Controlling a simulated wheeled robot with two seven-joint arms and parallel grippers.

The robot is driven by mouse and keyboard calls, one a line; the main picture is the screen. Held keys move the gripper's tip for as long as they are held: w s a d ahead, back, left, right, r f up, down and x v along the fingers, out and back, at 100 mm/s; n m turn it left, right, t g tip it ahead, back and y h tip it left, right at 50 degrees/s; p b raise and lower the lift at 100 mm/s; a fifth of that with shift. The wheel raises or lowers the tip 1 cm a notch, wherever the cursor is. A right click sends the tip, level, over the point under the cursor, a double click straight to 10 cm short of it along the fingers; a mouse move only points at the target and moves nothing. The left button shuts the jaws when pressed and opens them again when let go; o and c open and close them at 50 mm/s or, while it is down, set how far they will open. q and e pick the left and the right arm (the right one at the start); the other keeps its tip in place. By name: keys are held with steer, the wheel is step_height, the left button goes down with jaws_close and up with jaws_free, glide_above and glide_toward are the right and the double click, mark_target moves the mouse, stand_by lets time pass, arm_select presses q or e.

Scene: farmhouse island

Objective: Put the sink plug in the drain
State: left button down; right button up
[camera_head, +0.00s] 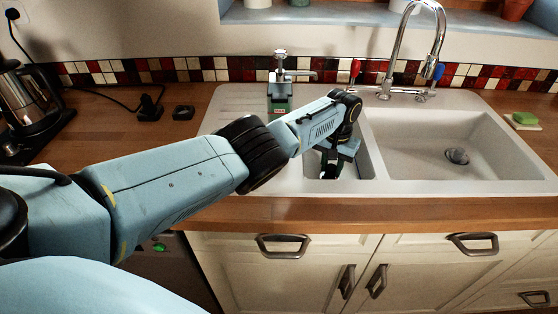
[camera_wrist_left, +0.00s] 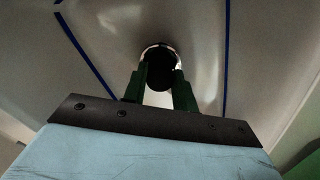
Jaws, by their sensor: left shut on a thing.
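My left gripper (camera_head: 331,168) reaches down into the small left basin of the white double sink (camera_head: 235,125). In the left wrist view its two green fingers (camera_wrist_left: 162,88) are shut on a dark round thing, which looks like the sink plug (camera_wrist_left: 161,66). A bright metal ring, seemingly the drain (camera_wrist_left: 146,47), shows partly around the plug's far side. I cannot tell whether the plug is seated in it or held just above it. In the head view my gripper and arm hide the plug and this drain. My right gripper is in neither view.
The large right basin is empty, with its own drain (camera_head: 457,156). A chrome faucet (camera_head: 398,50) and a soap dispenser (camera_head: 281,75) stand behind the sink. A kettle (camera_head: 28,95), a small black object (camera_head: 183,112) and a green sponge (camera_head: 524,118) are on the wooden counter.

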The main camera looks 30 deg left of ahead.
mark_target(332, 167)
arm_select(q)
steer(key=shift+f, duration=0.3)
stand_by(0.4)
steer(key=c, duration=1)
jaws_free()
steer(key=shift+c, duration=1.6)
step_height(332, 167, up, 2)
steer(key=shift+r+p, duration=0.1)
steer(key=shift+p, duration=0.75)
steer(key=shift+r+p, duration=0.95)
steer(key=shift+p, duration=0.05)
step_height(332, 167, up, 3)
steer(key=p, duration=0.2)
steer(key=shift+f+p, duration=0.2)
steer(key=shift+p, duration=0.1)
steer(key=shift+r, duration=0.2)
